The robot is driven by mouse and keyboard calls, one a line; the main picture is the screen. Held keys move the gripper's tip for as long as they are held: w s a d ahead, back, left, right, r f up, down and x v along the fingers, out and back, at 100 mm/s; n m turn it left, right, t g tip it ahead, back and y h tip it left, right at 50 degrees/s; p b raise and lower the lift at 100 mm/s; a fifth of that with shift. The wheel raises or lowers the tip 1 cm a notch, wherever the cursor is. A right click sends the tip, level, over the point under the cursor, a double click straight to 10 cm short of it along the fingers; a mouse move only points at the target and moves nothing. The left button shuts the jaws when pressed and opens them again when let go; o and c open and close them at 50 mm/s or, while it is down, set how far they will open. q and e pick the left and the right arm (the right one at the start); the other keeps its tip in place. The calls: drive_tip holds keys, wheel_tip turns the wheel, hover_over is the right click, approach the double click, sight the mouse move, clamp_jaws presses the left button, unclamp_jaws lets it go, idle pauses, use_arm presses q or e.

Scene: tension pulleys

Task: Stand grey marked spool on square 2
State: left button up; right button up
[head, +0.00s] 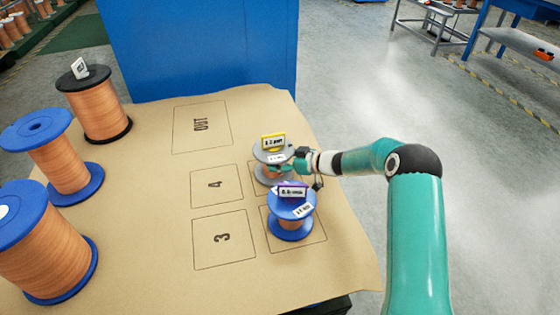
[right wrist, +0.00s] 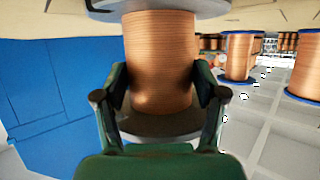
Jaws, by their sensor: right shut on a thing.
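The grey spool (head: 262,157) has grey flanges, copper winding, a yellow marker (head: 273,142) and a white label on top. It is upright over the upper right square (head: 253,187), whose number is hidden. My right gripper (head: 289,166) reaches it from the right and is shut around its winding. The right wrist view shows the winding (right wrist: 160,60) between both fingers. I cannot tell whether the lower flange touches the mat. My left gripper is not in view.
A blue spool (head: 291,228) with a purple marker stands on the lower right square, close in front. Squares 4 (head: 203,198) and 3 (head: 245,254) and the OUT square (head: 220,145) are empty. Several large spools line the left. A blue cabinet (head: 200,45) stands behind.

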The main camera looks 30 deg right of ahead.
drive_tip(key=o, duration=1.7)
drive_tip(key=shift+o, duration=0.2)
drive_tip(key=shift+r, duration=0.15)
drive_tip(key=shift+s+d+r, duration=0.1)
drive_tip(key=shift+s+d, duration=0.1)
drive_tip(key=shift+s, duration=0.1)
drive_tip(key=p+v, duration=0.3)
drive_tip(key=v, duration=0.8)
drive_tip(key=shift+p, duration=0.4)
drive_tip(key=shift+s, duration=0.15)
